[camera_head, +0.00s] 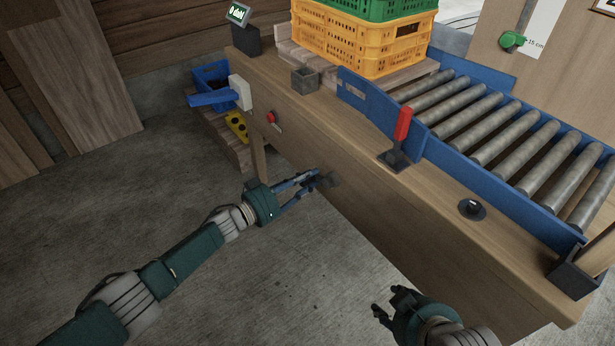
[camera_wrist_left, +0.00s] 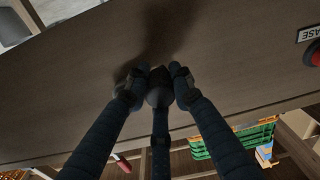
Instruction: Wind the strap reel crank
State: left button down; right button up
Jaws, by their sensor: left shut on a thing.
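My left gripper (camera_head: 322,178) is at the wooden front panel of the bench, below its top edge. In the left wrist view its dark fingers (camera_wrist_left: 155,78) are shut around a dark rounded knob (camera_wrist_left: 158,88), which appears to be the strap reel crank's handle. The rest of the crank is hidden by the fingers or too dark to make out. My right gripper (camera_head: 386,303) is open and empty, in front of the bench at the bottom of the head view.
A red button (camera_head: 271,116) is on the front panel. A red-handled lever (camera_head: 403,125) and a round black fitting (camera_head: 472,208) stand on the bench top. Behind are the roller conveyor (camera_head: 490,130) and yellow crate (camera_head: 345,45). The floor in front is clear.

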pick_arm(q)
jog(key=shift+s+a+f+n, duration=0.1)
jog(key=shift+f+n, duration=0.2)
jog(key=shift+f, duration=0.15)
jog(key=c, duration=1.5)
grip_release()
jog(key=shift+f, duration=0.1)
jog(key=shift+o, duration=0.2)
jog(key=shift+s+r, duration=0.1)
jog(key=shift+r, duration=0.1)
jog(key=v, duration=1.1)
jog(key=shift+s+a, duration=0.3)
